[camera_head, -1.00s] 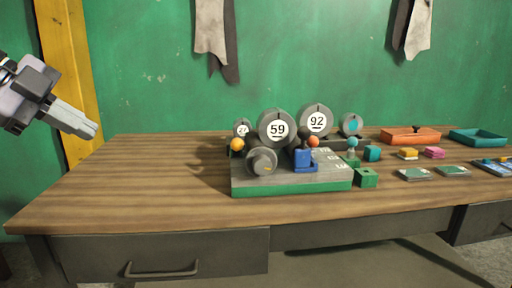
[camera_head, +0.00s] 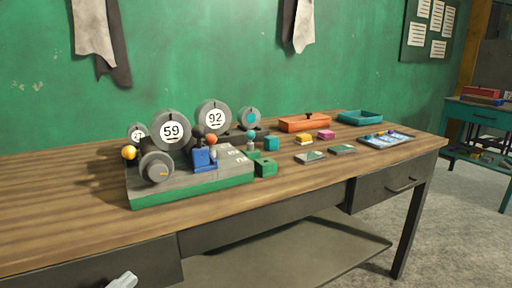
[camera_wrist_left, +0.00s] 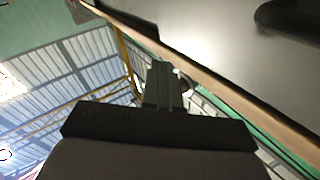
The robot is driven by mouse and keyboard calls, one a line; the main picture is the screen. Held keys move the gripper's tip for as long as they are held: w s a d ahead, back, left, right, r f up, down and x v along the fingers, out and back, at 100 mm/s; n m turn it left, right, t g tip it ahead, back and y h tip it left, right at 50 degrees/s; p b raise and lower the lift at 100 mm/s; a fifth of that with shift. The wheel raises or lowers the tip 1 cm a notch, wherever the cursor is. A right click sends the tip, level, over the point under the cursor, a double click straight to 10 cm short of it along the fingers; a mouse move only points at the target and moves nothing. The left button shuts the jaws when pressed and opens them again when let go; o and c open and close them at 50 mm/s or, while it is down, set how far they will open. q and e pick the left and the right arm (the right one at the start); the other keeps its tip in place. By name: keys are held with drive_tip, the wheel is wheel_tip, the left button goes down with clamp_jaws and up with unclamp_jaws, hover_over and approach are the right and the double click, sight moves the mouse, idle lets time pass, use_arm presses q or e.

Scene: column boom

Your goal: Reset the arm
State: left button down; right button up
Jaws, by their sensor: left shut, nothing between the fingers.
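In the head view, only the tip of my left gripper (camera_head: 123,281) shows at the bottom edge, in front of the desk drawer and below the desk top. In the left wrist view, its fingers (camera_wrist_left: 163,85) are together with nothing between them. The rest of the left arm is out of the head view. My right gripper is in neither view.
The wooden desk (camera_head: 60,232) carries a green-based device (camera_head: 190,190) with numbered dials, an orange box (camera_head: 304,123), a teal tray (camera_head: 360,118) and several small blocks and cards. Open floor (camera_head: 440,240) lies to the right, before a teal table (camera_head: 485,118).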

use_arm(q)
drive_tip(key=s+d+f+n+g+y, duration=0.3)
drive_tip(key=s+f, duration=0.4)
drive_tip(key=f, duration=0.4)
drive_tip(key=s+d+f+n+g+y, duration=0.3)
drive_tip(key=s+f, duration=0.5)
drive_tip(key=f, duration=0.3)
wheel_tip(320, 180, up, 14)
drive_tip(key=s+p, duration=0.1)
drive_tip(key=p, duration=1.5)
drive_tip(key=shift+s+a+y+p, duration=0.2)
drive_tip(key=shift+a+y+p, duration=0.2)
drive_tip(key=shift+a, duration=0.05)
